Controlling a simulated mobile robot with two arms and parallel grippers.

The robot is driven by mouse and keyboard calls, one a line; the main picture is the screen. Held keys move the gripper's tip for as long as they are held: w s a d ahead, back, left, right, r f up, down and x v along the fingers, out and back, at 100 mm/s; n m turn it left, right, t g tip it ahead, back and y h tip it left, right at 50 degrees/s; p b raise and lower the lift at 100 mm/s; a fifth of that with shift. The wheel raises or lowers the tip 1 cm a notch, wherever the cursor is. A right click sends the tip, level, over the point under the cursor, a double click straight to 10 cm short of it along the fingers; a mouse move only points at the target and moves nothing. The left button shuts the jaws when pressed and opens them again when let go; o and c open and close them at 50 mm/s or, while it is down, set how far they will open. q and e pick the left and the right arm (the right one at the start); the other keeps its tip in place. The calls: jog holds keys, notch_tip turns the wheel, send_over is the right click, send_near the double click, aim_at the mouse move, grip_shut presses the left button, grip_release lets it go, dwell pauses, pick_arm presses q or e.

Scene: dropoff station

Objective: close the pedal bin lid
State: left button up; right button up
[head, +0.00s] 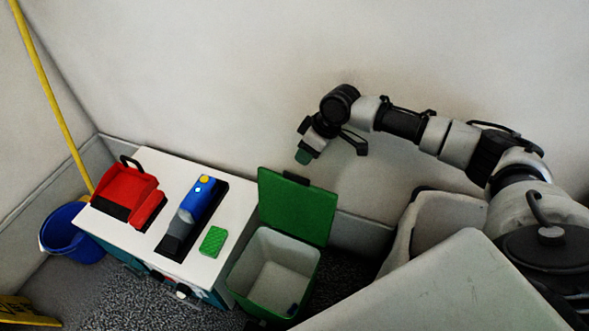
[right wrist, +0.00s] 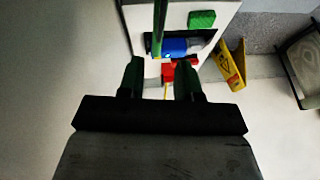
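In the right wrist view a thin green strip, probably the lid edge-on (right wrist: 160,25), shows beyond the fingertips. My right gripper (head: 333,153) is above the lid, apart from it in the head view. Its two green-tipped fingers (right wrist: 160,77) are spread with nothing visible held between them. My left gripper is in neither view.
A white cabinet (head: 225,192) left of the bin bears a red item (head: 125,192), a blue tool (head: 196,200) and a green sponge-like block (head: 213,241). A blue bucket (head: 72,235) and yellow sign (head: 25,312) stand farther left. The wall is close behind.

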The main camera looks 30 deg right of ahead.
aim_at(292, 174)
jog(key=b+x, duration=0.1)
jog(key=x, duration=0.2)
jog(key=shift+a+f, duration=0.1)
jog(key=shift+f, duration=0.25)
jog(key=b+x, duration=0.1)
jog(key=x, duration=0.3)
jog(key=shift+w, duration=0.1)
jog(key=shift+w+a+f, duration=0.15)
jog(key=shift+a+f, duration=0.05)
jog(key=shift+f, duration=0.4)
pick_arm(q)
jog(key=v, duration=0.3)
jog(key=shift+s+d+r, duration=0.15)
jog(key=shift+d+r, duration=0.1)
pick_arm(e)
grip_shut()
